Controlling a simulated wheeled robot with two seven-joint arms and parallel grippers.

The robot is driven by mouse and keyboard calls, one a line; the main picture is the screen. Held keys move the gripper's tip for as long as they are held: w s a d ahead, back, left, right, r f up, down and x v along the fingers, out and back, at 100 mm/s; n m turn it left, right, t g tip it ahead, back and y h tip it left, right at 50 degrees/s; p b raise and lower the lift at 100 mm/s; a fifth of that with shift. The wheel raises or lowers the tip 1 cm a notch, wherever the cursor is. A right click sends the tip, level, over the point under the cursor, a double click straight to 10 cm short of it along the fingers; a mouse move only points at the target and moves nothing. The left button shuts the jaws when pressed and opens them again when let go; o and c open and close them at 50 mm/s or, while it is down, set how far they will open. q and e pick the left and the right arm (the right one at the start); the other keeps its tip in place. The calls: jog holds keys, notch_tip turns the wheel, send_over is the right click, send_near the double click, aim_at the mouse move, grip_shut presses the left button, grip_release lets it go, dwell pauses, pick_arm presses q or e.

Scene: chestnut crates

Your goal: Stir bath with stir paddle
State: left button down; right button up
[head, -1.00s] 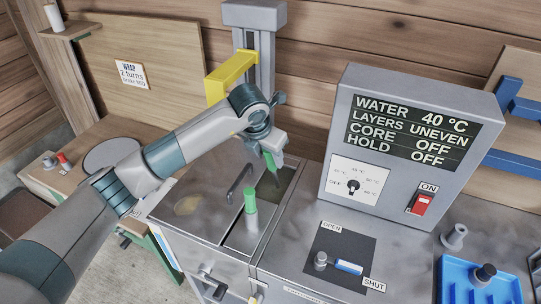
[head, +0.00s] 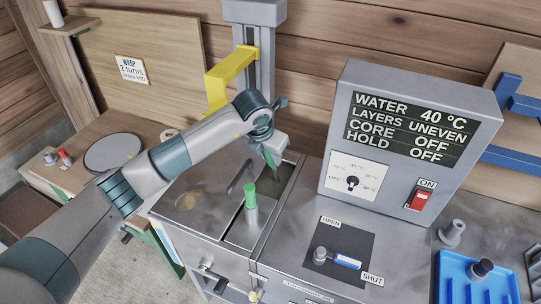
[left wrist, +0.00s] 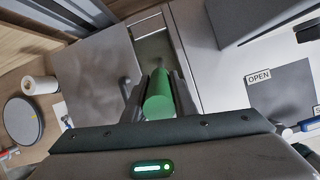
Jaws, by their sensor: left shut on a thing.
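The bath (head: 272,215) is the narrow open slot of dark water in the grey bench unit, in the middle of the head view. My left gripper (head: 270,152) is over the far part of this opening. It is shut on a green handle, which I take to be the stir paddle (left wrist: 158,97). In the left wrist view the handle stands between the two fingers of the gripper (left wrist: 158,88), seen nearly end-on. The paddle's lower end is hidden, so I cannot tell how deep it reaches. My right gripper is not in view.
A control box (head: 400,145) reads water 40 °C, layers uneven, core off, hold off. A yellow bracket (head: 231,75) rises behind. An open/shut lever (head: 340,259) is at right.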

pick_arm(q)
jog(key=shift+w, duration=0.1)
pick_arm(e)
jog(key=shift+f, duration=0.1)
pick_arm(q)
jog(key=shift+w+d+r+g+y+b, duration=0.1)
jog(key=shift+w+d+g+y+b, duration=0.05)
jog(key=shift+w+g+b, duration=0.35)
jog(key=shift+w+d+r+g+y+b, duration=0.1)
jog(key=shift+w+d+g+y+b, duration=0.05)
jog(key=shift+w+g+b, duration=0.3)
pick_arm(e)
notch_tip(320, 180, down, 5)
jog(key=b, duration=0.3)
pick_arm(q)
jog(key=w+g+b, duration=0.1)
jog(key=w+d+g+b, duration=0.1)
jog(key=w, duration=0.1)
jog(key=w+g+y+b, duration=0.1)
jog(key=shift+w+d+g, duration=0.3)
jog(key=shift+g, duration=0.05)
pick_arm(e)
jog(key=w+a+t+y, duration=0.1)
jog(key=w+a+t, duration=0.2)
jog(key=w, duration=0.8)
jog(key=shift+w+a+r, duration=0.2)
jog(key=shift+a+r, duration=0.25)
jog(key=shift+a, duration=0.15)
